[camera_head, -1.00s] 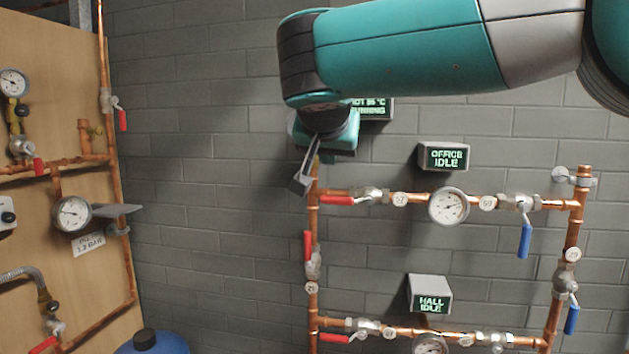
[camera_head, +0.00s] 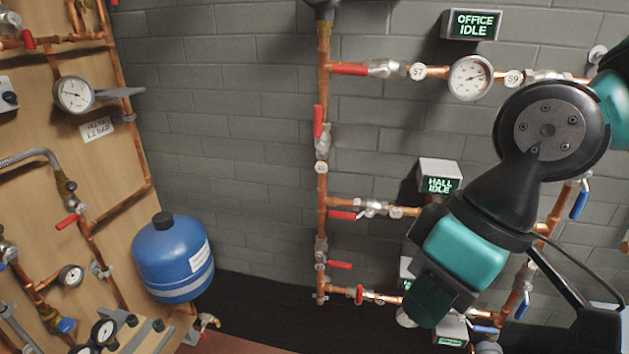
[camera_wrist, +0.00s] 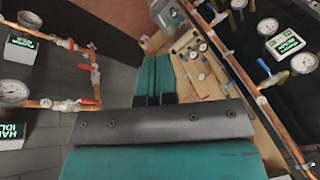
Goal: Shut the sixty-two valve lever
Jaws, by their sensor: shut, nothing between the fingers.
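Several valves with red or blue levers sit on the copper pipework; the tags are too small to read as sixty-two. On the left riser, a red lever (camera_head: 317,121) stands upright above a tag (camera_head: 321,167) with unclear digits. Red levers lie level on the office line (camera_head: 348,69) and the hall line (camera_head: 342,214). A blue lever (camera_head: 580,204) hangs at the right riser. My gripper (camera_wrist: 153,82) is shut and empty in the wrist view, touching no lever that I can see. In the head view my wrist covers part of the hall line; the fingertips are not clear there.
A blue tank (camera_head: 174,262) stands at lower left beside a wooden panel (camera_head: 140,150) with pipes and gauges. Grey wall between panel and pipe rack is free. The office display (camera_head: 474,24) and hall display (camera_head: 440,178) read idle.

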